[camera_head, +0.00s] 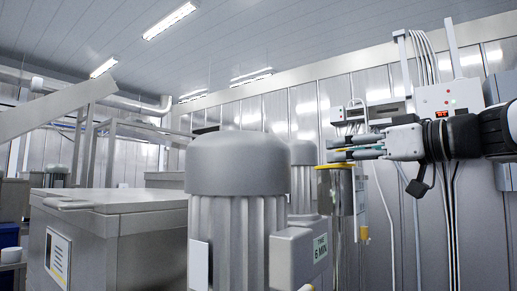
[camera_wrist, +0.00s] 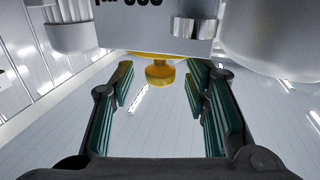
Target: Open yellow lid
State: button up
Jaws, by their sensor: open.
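The yellow lid (camera_head: 333,166) shows in the head view as a thin yellow edge on top of a narrow metal container (camera_head: 345,195). In the wrist view, a round yellow knob (camera_wrist: 160,75) on a yellow rim shows at the top middle. My gripper (camera_head: 335,149) reaches in from the right in the head view, with its fingertips close to the lid. In the wrist view, my gripper (camera_wrist: 161,84) is open, with a green-padded finger on each side of the knob and gaps to it. I cannot tell whether anything touches the lid.
A large ribbed grey motor (camera_head: 237,190) stands in the front middle of the head view. A steel cabinet (camera_head: 120,225) stands at left. A control box with a red display (camera_head: 447,107) and hanging cables is on the wall behind my arm.

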jog(key=shift+w+a, duration=0.35)
jog(key=shift+w, duration=0.05)
grip_shut()
